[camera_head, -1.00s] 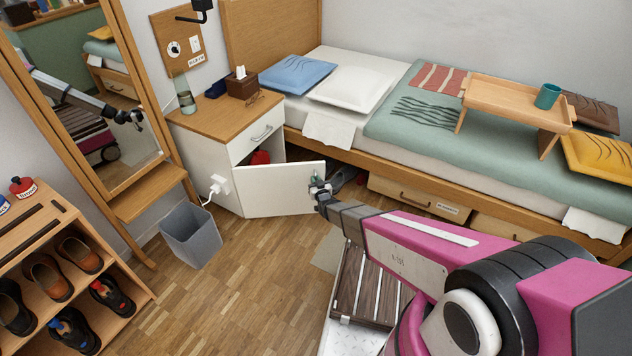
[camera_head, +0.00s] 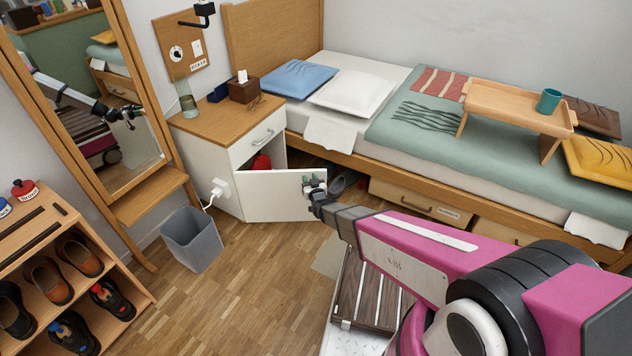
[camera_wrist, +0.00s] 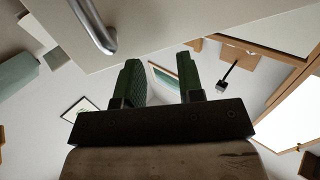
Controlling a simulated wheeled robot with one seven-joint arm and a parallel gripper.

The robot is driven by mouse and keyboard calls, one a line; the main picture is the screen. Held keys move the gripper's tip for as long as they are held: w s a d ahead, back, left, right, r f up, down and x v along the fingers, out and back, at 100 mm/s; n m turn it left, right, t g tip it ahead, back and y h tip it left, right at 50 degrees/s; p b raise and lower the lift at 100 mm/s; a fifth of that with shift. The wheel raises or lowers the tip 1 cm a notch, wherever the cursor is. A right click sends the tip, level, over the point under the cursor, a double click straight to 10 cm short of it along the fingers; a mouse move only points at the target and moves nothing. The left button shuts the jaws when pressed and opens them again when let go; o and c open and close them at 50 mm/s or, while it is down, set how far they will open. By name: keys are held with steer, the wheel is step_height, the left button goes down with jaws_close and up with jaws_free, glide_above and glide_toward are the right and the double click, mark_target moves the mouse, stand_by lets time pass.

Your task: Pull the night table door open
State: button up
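The white night table (camera_head: 205,160) with a wooden top stands left of the bed. Its lower white door (camera_head: 272,196) stands ajar, swung out to the right, showing a dark inside with a red thing (camera_head: 261,162). My gripper (camera_head: 313,184) is at the door's free right edge, in front of its face in the head view; I cannot tell whether it touches. In the wrist view my gripper (camera_wrist: 163,80) has its two green fingers apart, with nothing visible between them. A metal handle (camera_wrist: 95,25) on a pale panel shows above the fingers there.
A grey bin (camera_head: 192,238) stands on the floor left of the door. A plug with a white cable (camera_head: 215,190) is on the table's side. The bed frame with drawers (camera_head: 415,200) is to the right. Wooden floor in front of the door is clear.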

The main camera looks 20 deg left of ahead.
steer(key=s+a+r, duration=0.3)
steer(key=s+r, duration=0.1)
steer(key=s, duration=0.2)
steer(key=shift+s, duration=0.2)
